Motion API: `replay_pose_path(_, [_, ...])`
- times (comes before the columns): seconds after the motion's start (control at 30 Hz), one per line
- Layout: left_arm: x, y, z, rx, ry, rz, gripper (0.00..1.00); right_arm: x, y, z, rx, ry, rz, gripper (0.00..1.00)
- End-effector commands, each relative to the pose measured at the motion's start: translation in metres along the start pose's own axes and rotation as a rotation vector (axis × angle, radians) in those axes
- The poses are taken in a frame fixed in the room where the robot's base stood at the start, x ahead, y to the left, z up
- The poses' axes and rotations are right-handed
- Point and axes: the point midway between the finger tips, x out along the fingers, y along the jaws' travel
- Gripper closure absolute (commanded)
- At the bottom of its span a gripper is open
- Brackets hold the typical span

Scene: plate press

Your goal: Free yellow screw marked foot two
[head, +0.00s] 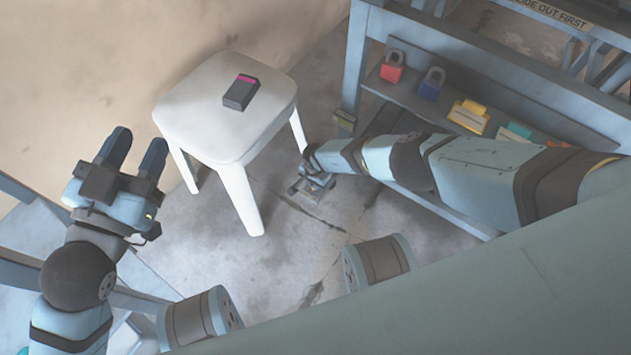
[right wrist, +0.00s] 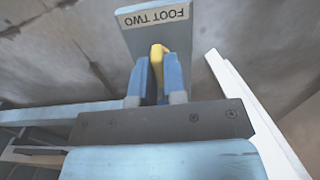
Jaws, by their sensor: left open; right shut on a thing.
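The yellow screw (right wrist: 157,58) shows in the right wrist view between the two blue fingers of my right gripper (right wrist: 157,72), which is shut on it. The screw lies against a grey plate (right wrist: 158,36) with a label reading FOOT TWO, upside down in this view. Much of the screw is hidden by the fingers. In the head view my right gripper (head: 316,184) is low near the floor, between the white stool and the blue frame; the screw cannot be made out there. My left gripper (head: 136,152) is open and empty, raised at the left.
A white stool (head: 205,125) holds a dark box with a pink stripe (head: 241,92). The blue-grey frame (head: 355,55) at the right has a shelf with a red padlock (head: 392,66), a blue padlock (head: 431,84) and yellow items (head: 468,116). Concrete floor is open in the middle.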

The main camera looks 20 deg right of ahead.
Motion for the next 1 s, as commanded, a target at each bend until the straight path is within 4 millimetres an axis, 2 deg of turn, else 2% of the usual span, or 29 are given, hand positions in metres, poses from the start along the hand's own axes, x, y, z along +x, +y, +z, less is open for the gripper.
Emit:
replay_pose_path(0.1, [0.0, 0.0, 0.0, 0.0, 0.0, 0.0, 0.57, 0.0, 0.0, 0.0, -0.003, 0.0, 0.001, 1.0])
replay_pose_path(0.13, [0.0, 0.0, 0.0, 0.0, 0.0, 0.0, 0.57, 0.0, 0.0, 0.0, -0.003, 0.0, 0.001, 0.83])
replay_pose_path(0.2, [0.0, 0.0, 0.0, 0.0, 0.0, 0.0, 0.57, 0.0, 0.0, 0.0, -0.003, 0.0, 0.001, 0.67])
replay_pose_path(0.23, [0.0, 0.0, 0.0, 0.0, 0.0, 0.0, 0.57, 0.0, 0.0, 0.0, -0.003, 0.0, 0.001, 0.63])
replay_pose_path(0.5, [0.0, 0.0, -0.001, -0.002, 0.001, -0.001, 0.57, -0.001, 0.0, 0.0, -0.001, 0.0, 0.0, 0.63])
replay_pose_path(0.63, [0.002, -0.001, -0.009, -0.018, -0.005, 0.002, 0.57, -0.011, 0.0, -0.001, 0.0, 0.001, 0.0, 0.63])
replay_pose_path(0.7, [0.003, -0.001, -0.014, -0.047, -0.019, 0.006, 0.57, -0.022, 0.0, -0.001, -0.001, 0.001, 0.0, 0.63])
replay_pose_path(0.8, [-0.005, 0.012, -0.006, -0.173, -0.096, 0.005, 0.57, -0.042, 0.0, -0.001, 0.0, 0.0, -0.001, 0.63])
replay_pose_path(1.0, [-0.014, 0.028, -0.011, -0.363, -0.192, 0.012, 0.57, -0.085, 0.0, -0.001, -0.002, 0.0, -0.001, 0.63])
